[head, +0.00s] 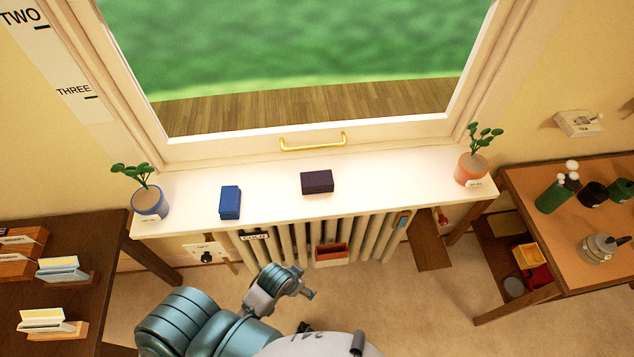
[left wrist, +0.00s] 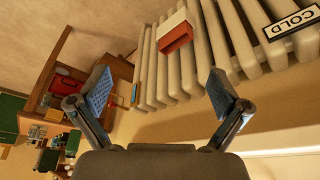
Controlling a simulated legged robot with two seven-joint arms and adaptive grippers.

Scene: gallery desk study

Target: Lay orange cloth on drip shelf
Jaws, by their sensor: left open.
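I cannot make out an orange cloth for certain in either view. A small red-orange and white box-like holder (head: 332,254) hangs on the front of the radiator; it also shows in the left wrist view (left wrist: 176,32). I cannot pick out a drip shelf with certainty. My left gripper (head: 303,291) is in front of the radiator, below the windowsill. In the left wrist view my left gripper (left wrist: 160,92) has its blue-padded fingers wide apart, with nothing between them. My right gripper is in neither view.
The white windowsill (head: 270,205) holds a blue box (head: 230,202), a dark box (head: 317,182) and two potted plants (head: 150,203) (head: 472,168). A dark table (head: 60,225) stands left, an orange-topped table (head: 545,190) right. Carpet between is mostly clear.

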